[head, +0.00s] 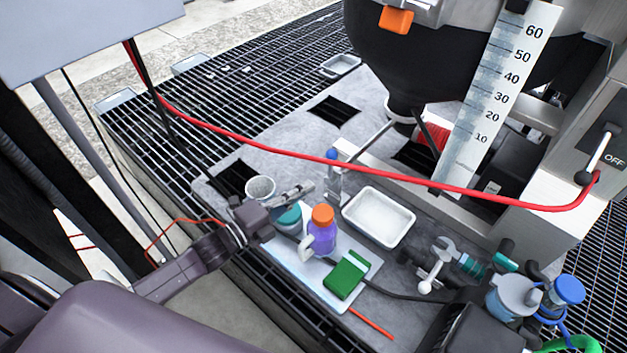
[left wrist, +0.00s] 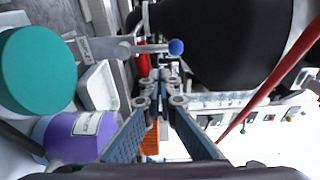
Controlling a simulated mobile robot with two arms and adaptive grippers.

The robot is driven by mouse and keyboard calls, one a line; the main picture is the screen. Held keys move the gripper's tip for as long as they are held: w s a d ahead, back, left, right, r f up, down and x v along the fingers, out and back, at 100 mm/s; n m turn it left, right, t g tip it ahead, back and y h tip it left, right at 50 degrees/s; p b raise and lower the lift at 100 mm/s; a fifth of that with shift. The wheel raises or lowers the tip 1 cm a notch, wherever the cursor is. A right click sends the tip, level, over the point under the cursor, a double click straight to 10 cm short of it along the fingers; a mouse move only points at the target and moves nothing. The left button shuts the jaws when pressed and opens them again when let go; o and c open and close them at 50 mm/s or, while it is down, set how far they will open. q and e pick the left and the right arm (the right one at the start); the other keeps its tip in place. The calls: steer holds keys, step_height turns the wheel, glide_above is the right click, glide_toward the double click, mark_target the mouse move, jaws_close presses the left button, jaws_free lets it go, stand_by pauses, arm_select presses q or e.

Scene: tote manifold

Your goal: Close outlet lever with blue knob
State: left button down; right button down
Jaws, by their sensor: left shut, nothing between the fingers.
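The outlet lever (head: 335,178) stands up from the deck below the black tank cone, with its blue knob (head: 332,154) at the top end. In the left wrist view the blue knob (left wrist: 176,47) is at the end of a metal rod, above and slightly right of the fingertips. My left gripper (head: 303,188) is shut and empty, just left of the lever and a little lower than the knob. A gap shows between the fingers and the knob in the left wrist view.
A teal-lidded jar (head: 288,216), a purple bottle with orange cap (head: 321,228) and a green block (head: 346,276) stand near my left gripper. A white tray (head: 405,240) lies right of the lever. A red hose (head: 400,178) crosses the view. A metal-handled valve (head: 432,272) is at right.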

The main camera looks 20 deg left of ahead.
mark_target(329, 169)
arm_select(q)
steer(key=p+x, duration=0.1)
steer(key=x, duration=0.8)
steer(key=shift+w, duration=0.1)
steer(key=shift+w+a+n, duration=0.15)
steer(key=shift+a+n, duration=0.2)
steer(key=shift+n, duration=0.25)
steer(key=a+n+b, duration=0.1)
steer(key=n, duration=0.1)
steer(key=w+a+n+b, duration=0.1)
steer(key=n, duration=0.1)
steer(key=a+n+t+b, duration=0.1)
steer(key=a+n+b, duration=0.1)
steer(key=shift+w+a+f+n, duration=0.1)
steer(key=shift+w+f+n, duration=0.2)
steer(key=shift+n, duration=0.1)
stand_by(0.4)
steer(key=shift+a+f, duration=0.1)
stand_by(0.4)
